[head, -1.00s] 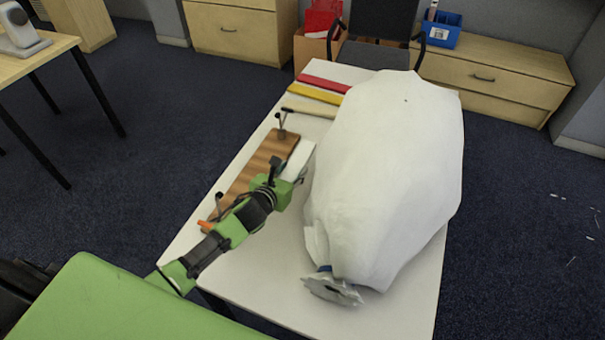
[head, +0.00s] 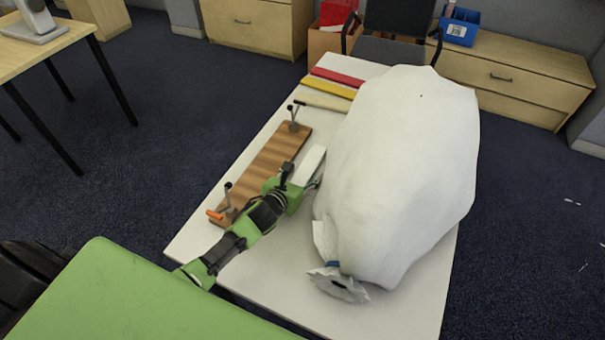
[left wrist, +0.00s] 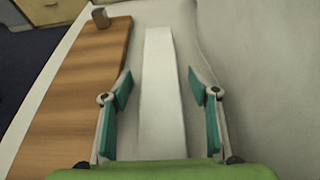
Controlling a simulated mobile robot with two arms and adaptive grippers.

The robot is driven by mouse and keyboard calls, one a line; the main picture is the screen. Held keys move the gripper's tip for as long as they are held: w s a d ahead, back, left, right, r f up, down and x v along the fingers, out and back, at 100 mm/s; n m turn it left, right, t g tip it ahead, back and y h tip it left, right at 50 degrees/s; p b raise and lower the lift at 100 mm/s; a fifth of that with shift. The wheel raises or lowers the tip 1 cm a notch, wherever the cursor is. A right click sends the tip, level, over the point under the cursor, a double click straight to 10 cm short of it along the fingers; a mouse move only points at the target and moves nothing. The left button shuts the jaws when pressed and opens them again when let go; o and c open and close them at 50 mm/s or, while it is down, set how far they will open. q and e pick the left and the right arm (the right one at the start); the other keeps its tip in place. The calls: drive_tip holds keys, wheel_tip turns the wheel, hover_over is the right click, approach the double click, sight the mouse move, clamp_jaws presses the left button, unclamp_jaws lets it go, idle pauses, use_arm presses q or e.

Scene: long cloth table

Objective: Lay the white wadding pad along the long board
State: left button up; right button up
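The white wadding pad (head: 311,163) is a narrow pale strip lying on the white table, right of the long brown wooden board (head: 264,165). In the left wrist view the pad (left wrist: 163,90) runs lengthwise away from me, with the board (left wrist: 75,85) to its left. My left gripper (left wrist: 160,80) is open, with one teal-padded finger on each side of the pad and gaps between. In the head view my left gripper (head: 300,178) is over the pad's near end, hiding part of it. Its exact height above the table is unclear. My right gripper is not in view.
A huge white bag (head: 400,170) fills the table's right side, close to the pad. Clamps stand at the board's far end (head: 294,122) and near end (head: 226,200). Red (head: 338,76), yellow (head: 328,88) and cream (head: 325,101) strips lie at the far end.

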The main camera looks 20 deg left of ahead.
use_arm(q)
drive_tip(key=v, duration=1.1)
drive_tip(key=shift+p, duration=0.4)
drive_tip(key=shift+s+r, duration=0.25)
drive_tip(key=shift+s, duration=0.25)
drive_tip(key=shift+r, duration=0.1)
